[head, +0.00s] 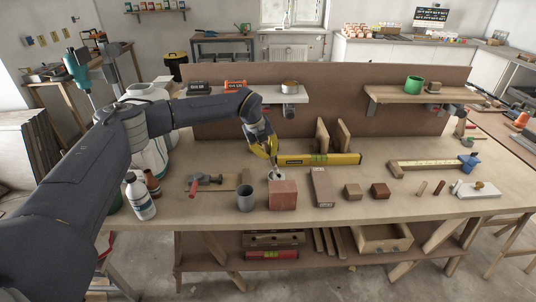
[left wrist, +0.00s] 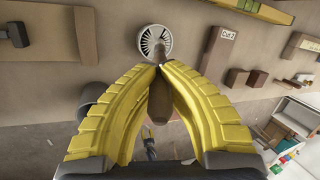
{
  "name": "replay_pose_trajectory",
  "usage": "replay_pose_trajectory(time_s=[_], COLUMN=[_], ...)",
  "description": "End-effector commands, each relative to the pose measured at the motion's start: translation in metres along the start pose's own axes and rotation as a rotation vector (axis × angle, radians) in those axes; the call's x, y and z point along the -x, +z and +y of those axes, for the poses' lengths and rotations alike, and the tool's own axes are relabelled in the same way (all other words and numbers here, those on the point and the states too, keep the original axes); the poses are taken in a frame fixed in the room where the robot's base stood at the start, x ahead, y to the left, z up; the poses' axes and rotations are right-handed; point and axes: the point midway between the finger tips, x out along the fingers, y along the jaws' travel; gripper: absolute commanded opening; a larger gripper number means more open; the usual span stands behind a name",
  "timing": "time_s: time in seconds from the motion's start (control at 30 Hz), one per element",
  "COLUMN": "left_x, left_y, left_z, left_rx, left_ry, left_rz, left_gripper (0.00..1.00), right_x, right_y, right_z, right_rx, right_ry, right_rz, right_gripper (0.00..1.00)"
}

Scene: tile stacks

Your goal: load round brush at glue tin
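My left gripper (head: 272,154) has yellow fingers and points down over the middle of the workbench. In the left wrist view its fingers (left wrist: 158,75) are closed around a wooden brush handle (left wrist: 160,108). Whether the bristles touch the glue cannot be told. My right gripper is not in view.
The red block (head: 283,196) and a grey cup (head: 245,198) stand in front of the tin. A yellow level (head: 335,159) lies behind. An upright-marked wooden piece (head: 321,188) and small blocks (head: 352,191) are to the right. A white bottle (head: 139,197) stands left.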

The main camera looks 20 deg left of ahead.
Motion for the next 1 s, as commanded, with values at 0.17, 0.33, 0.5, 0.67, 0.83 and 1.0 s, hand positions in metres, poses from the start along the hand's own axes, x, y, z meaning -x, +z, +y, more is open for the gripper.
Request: replay_pose_trajectory(time_s=[0.17,0.33,0.5,0.67,0.83,1.0], left_x=[0.013,0.023,0.034,0.044,0.053,0.058], left_y=[0.002,0.003,0.004,0.005,0.006,0.006], left_z=[-0.005,-0.008,-0.012,-0.016,-0.019,-0.02], left_rx=[-0.001,0.0,0.0,0.0,0.0,0.0], left_ry=[-0.002,-0.002,-0.002,-0.002,-0.002,-0.001], left_rz=[-0.002,-0.002,-0.002,-0.002,-0.002,-0.001], left_gripper=[0.0,0.0,0.0,0.0,0.0,0.0], right_x=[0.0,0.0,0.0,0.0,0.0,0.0], right_y=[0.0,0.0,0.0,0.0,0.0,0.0], right_z=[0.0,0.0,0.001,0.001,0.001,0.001], right_rx=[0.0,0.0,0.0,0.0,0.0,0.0], right_ry=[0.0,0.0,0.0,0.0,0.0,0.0], right_rz=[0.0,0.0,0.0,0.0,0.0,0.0], right_gripper=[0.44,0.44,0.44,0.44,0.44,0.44])
